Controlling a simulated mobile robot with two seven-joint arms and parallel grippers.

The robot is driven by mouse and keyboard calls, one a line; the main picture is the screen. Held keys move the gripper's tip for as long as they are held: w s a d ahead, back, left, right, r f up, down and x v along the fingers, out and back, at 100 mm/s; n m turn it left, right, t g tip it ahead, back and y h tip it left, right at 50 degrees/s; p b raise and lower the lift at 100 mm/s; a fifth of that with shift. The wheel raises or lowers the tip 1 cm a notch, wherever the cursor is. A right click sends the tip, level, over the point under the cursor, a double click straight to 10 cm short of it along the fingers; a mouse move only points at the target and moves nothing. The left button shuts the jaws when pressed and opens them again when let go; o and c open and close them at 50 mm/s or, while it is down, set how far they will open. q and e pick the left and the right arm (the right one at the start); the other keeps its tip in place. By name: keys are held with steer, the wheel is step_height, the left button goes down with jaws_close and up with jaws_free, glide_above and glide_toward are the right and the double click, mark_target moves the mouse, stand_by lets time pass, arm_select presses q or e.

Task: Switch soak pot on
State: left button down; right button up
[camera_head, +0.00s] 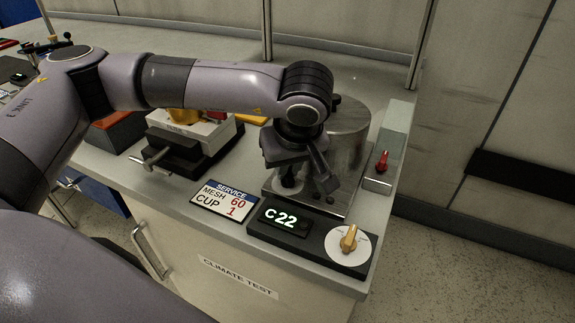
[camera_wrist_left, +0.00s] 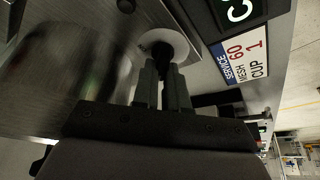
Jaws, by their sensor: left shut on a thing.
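The soak pot, a grey metal cylinder (camera_head: 350,130), stands on a flat metal base at the counter's right end. It is partly hidden by my left arm and shows at the left in the left wrist view (camera_wrist_left: 70,65). My left gripper (camera_head: 303,183) points down at the base's front left corner, beside the pot. In the left wrist view its two fingers (camera_wrist_left: 163,75) are closed on a small dark knob (camera_wrist_left: 161,50) in front of a round white disc (camera_wrist_left: 170,38). The knob's exact setting is hidden by the fingers. My right gripper is not in view.
In front stand a lit display reading C 22 (camera_head: 284,219) and a yellow knob (camera_head: 349,238) on a white dial. A service sign (camera_head: 222,200) lies left of them. A red-handled switch (camera_head: 382,161) is on the right. A clamp-like device (camera_head: 180,150) stands left.

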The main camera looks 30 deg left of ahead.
arm_select(q)
steer(key=m+b, duration=0.2)
steer(key=shift+f+m+t+h+b, duration=0.25)
steer(key=shift+m+t+h+b, duration=0.05)
steer(key=shift+h, duration=0.1)
steer(key=shift+m+h+b, duration=0.4)
steer(key=shift+m+b, duration=0.35)
steer(key=shift+m, duration=0.15)
steer(key=shift+m+t+h+b, duration=0.3)
steer(key=shift+m+b, duration=0.3)
steer(key=shift+m, duration=0.2)
steer(key=m+h+b, duration=0.1)
steer(key=m+b, duration=0.1)
steer(key=m, duration=0.1)
steer(key=shift+r+m+h, duration=0.1)
steer(key=shift+m+h, duration=0.2)
steer(key=shift+m, duration=0.1)
steer(key=m+h+b, duration=0.1)
steer(key=m, duration=0.2)
steer(key=shift+m, duration=0.3)
steer(key=shift+d+r+m+g+h+b, duration=0.1)
steer(key=shift+m+g+h+b, duration=0.2)
steer(key=shift+m, duration=0.7)
steer(key=shift+m+g+h+b, duration=0.2)
steer(key=shift+m+h+b, duration=0.2)
steer(key=shift+m, duration=0.6)
steer(key=c, duration=1.2)
jaws_free()
